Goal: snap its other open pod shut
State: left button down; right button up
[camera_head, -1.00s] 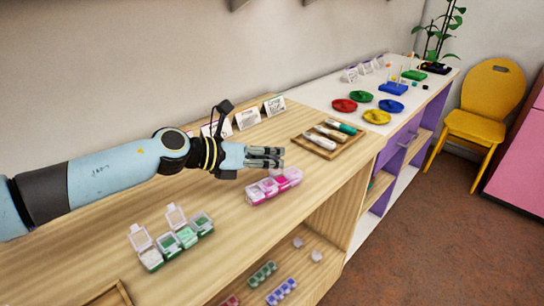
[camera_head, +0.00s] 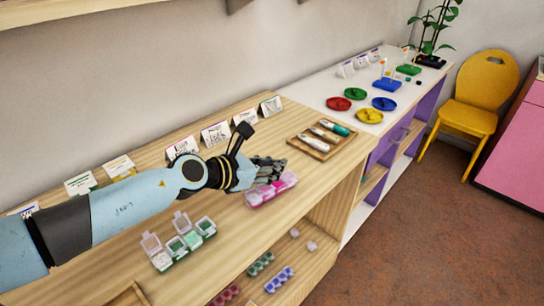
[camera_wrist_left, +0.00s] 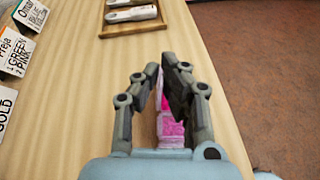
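A pink pod box (camera_head: 262,196) with several pods in a row lies on the wooden shelf top. My left gripper (camera_head: 272,170) is above its back side and hides part of its lids. In the left wrist view the pink box (camera_wrist_left: 172,132) shows between the fingers. My right gripper is not in view.
A wooden tray (camera_head: 296,146) with pen-like tools lies beyond the pink box. Name cards (camera_head: 216,134) stand along the wall. Coloured dishes (camera_head: 370,116) sit on the white counter. More pod boxes (camera_head: 279,281) lie on the lower shelf.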

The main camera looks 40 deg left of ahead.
pick_arm(q)
jog(key=shift+d+m+p, duration=0.2)
jog(key=shift+m+p, duration=0.1)
jog(key=shift+y, duration=0.3)
jog(key=c, duration=2)
grip_release()
jog(key=o, duration=0.5)
jog(key=shift+v, duration=6)
jog(key=shift+f, duration=0.1)
